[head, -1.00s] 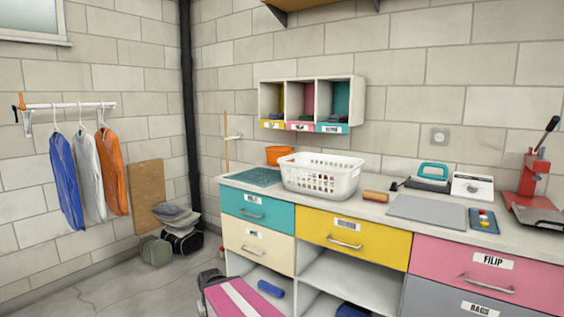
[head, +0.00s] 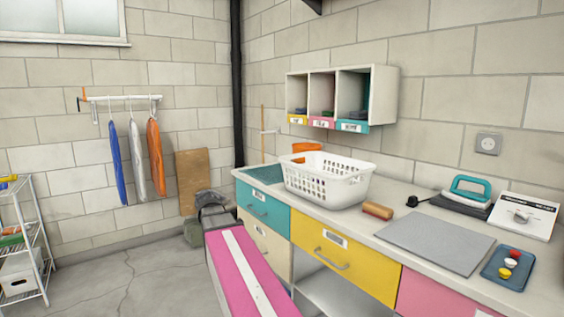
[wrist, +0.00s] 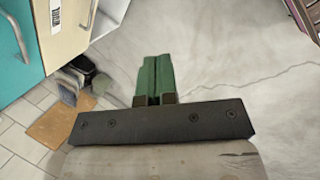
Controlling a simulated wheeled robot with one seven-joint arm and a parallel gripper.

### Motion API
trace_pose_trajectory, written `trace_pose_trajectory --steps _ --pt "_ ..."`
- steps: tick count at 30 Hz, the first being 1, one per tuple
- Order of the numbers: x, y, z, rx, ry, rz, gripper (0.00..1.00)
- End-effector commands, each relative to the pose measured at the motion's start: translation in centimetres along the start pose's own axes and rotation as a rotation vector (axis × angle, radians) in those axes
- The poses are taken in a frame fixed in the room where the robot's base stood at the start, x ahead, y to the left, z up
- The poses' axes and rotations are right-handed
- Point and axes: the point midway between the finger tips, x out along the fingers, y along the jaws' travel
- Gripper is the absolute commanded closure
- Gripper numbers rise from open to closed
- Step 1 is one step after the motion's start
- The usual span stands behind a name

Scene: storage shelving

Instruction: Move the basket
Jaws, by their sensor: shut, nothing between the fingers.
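The white plastic basket (head: 328,180) stands upright on the counter in the head view, near the counter's far left end. It has slotted sides and looks empty from this angle. My gripper (wrist: 153,98) shows in the wrist view with its green fingers shut together and nothing between them. It points down over the grey floor, beside the drawer fronts and away from the basket. The basket is not in the wrist view, and my gripper's fingers are not visible in the head view.
A wall cubby (head: 382,95) hangs above.

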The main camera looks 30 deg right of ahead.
Motion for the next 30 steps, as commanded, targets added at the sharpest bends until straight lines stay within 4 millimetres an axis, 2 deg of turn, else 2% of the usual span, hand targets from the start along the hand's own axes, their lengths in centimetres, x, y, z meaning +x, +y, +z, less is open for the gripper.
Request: trace_pose_trajectory --steps 1,6,15,18,22,27,30 --pt "-1.5 2.4 0.6 -0.049 -0.018 0.023 1.0" --pt "-6.6 8.4 3.9 -0.244 -0.106 0.08 1.0" --pt "-16.9 17.3 11.0 -0.552 -0.29 0.111 1.0" --pt "-20.0 19.4 13.3 -0.634 -0.345 0.102 1.0" --pt "-23.1 21.0 15.6 -0.71 -0.398 0.086 1.0" --pt "-24.9 21.8 17.1 -0.758 -0.431 0.07 1.0" --pt "-24.7 22.0 17.5 -0.767 -0.436 0.067 1.0"
